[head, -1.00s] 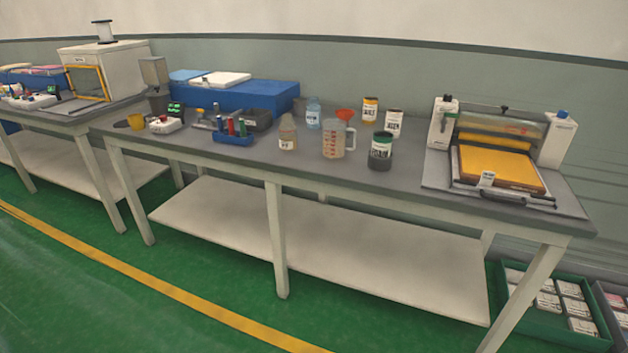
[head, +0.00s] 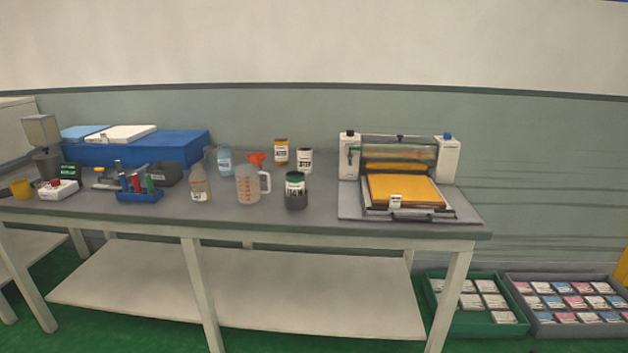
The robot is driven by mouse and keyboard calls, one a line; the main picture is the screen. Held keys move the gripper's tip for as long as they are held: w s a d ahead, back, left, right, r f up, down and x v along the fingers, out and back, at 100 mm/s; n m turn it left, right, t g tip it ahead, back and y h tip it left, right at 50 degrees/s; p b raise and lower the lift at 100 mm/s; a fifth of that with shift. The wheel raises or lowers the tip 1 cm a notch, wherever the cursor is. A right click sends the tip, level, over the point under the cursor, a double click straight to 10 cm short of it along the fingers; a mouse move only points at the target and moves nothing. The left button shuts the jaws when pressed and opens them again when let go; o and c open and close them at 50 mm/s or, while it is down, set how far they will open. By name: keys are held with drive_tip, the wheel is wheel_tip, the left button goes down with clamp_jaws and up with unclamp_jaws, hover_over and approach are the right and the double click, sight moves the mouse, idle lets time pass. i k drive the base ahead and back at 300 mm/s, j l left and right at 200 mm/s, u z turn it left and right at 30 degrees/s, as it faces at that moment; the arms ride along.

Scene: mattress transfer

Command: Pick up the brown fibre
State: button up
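I cannot make out a brown fibre in the head view. The nearest match in colour is an orange-yellow slab with a brownish front edge (head: 405,190), lying in the press-like machine (head: 448,160) at the right end of the workbench; I cannot tell its material. Packets with white, pink and blue faces fill a grey tray (head: 515,283) on the floor at the right. White-faced packets lie in a green tray (head: 435,310) beside it. Their contents cannot be told. My gripper is not in view.
The grey-topped workbench (head: 330,222) carries a measuring jug (head: 247,184), several bottles and jars, a blue tool rack (head: 139,196) and a blue box (head: 180,150) with sheets on top. Its lower shelf (head: 310,290) is bare. A wall stands close behind.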

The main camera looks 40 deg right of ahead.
sight(391, 191)
drive_tip(key=z, duration=1.35)
drive_tip(key=j+z, duration=0.15)
drive_tip(key=z, duration=0.3)
drive_tip(key=i+j+z, duration=0.1)
drive_tip(key=j+z, duration=0.15)
drive_tip(key=z, duration=0.2)
drive_tip(key=j+z, duration=0.15)
drive_tip(key=z, duration=0.3)
drive_tip(key=j+z, duration=0.1)
drive_tip(key=j, duration=0.35)
drive_tip(key=k+j+z, duration=0.15)
drive_tip(key=j, duration=0.35)
drive_tip(key=j+z, duration=0.1)
drive_tip(key=j, duration=0.35)
drive_tip(key=k+j+z, duration=0.15)
drive_tip(key=j, duration=0.3)
drive_tip(key=k+j+z, duration=0.1)
drive_tip(key=j, duration=0.35)
